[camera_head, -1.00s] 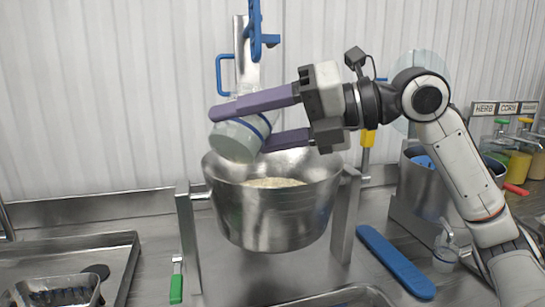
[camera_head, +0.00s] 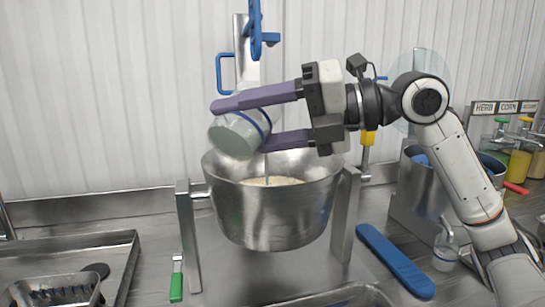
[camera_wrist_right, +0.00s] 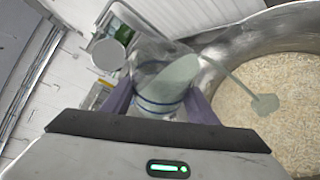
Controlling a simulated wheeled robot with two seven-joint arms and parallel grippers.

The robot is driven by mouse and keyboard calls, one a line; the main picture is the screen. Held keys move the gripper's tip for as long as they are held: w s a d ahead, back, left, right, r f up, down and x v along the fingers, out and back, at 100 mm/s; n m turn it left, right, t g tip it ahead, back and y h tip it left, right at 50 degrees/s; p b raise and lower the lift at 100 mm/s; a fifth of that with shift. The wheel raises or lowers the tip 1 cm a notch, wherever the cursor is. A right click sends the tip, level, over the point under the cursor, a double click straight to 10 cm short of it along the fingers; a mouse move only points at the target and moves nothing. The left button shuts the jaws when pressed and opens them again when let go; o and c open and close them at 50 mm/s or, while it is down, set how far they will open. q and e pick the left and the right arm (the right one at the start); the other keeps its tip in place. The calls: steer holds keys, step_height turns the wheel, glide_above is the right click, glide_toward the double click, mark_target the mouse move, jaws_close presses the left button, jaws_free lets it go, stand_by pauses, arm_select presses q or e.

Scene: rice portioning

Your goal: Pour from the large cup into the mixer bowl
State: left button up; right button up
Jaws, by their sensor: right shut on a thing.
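My right gripper (camera_head: 240,127) is shut on the large cup (camera_head: 234,138), one purple finger above it and one below. The cup is clear with blue bands and is tilted, mouth down to the left, over the steel mixer bowl (camera_head: 276,215). The bowl hangs in its stand and holds pale rice (camera_head: 270,181). A thin stream shows below the cup. In the right wrist view the cup (camera_wrist_right: 160,88) sits between the fingers, and a greenish stream (camera_wrist_right: 243,88) reaches out over the rice (camera_wrist_right: 260,125). My left gripper is not in view.
Blue handles (camera_head: 222,74) stand behind the bowl. A blue-handled tool (camera_head: 395,262) lies right of the stand, a green-handled one (camera_head: 176,285) left of it. A small clear cup (camera_head: 445,250) stands near my right arm. Trays (camera_head: 118,255) are at the left.

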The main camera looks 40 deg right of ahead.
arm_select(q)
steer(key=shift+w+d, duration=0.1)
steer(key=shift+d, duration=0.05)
arm_select(e)
steer(key=shift+f+m, duration=0.15)
steer(key=shift+m, duration=0.25)
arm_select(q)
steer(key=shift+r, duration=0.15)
arm_select(e)
steer(key=shift+d+r+m+y, duration=0.1)
steer(key=shift+r+m+y, duration=0.15)
steer(key=shift+m+y, duration=0.15)
stand_by(0.4)
steer(key=shift+d+r+m, duration=0.1)
steer(key=shift+r+m, duration=0.1)
steer(key=shift+m, duration=0.1)
stand_by(0.4)
steer(key=shift+w+d+r+m+t+y, duration=0.25)
steer(key=shift+d+r+m+t+y, duration=0.2)
steer(key=shift+d+m, duration=0.35)
stand_by(0.6)
arm_select(q)
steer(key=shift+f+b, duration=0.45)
steer(key=shift+b, duration=0.15)
arm_select(e)
steer(key=shift+d+f+m, duration=0.1)
steer(key=shift+f+m, duration=0.15)
steer(key=shift+m, duration=0.15)
